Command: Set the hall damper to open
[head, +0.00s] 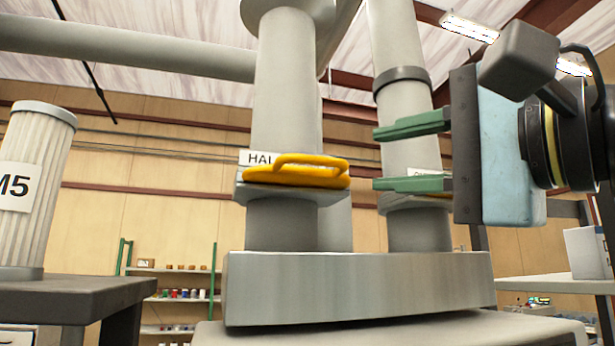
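The hall damper's yellow handle (297,171) lies across the front of the middle grey duct (283,95), on a grey flange. A white label (258,158) behind it reads "HAL", the rest hidden by the handle. My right gripper (378,159) is open and empty, its two green fingers pointing left, one above the other. It is just right of the yellow handle and apart from it in the picture. The fingers overlap the second duct in this view. My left gripper is not in view.
A second duct (400,55) stands to the right, with a partly hidden label and a bit of yellow behind my gripper. Both ducts rise from a grey metal box (357,287). A ribbed cylinder marked "M5" (40,185) stands on a dark table (75,297) at left.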

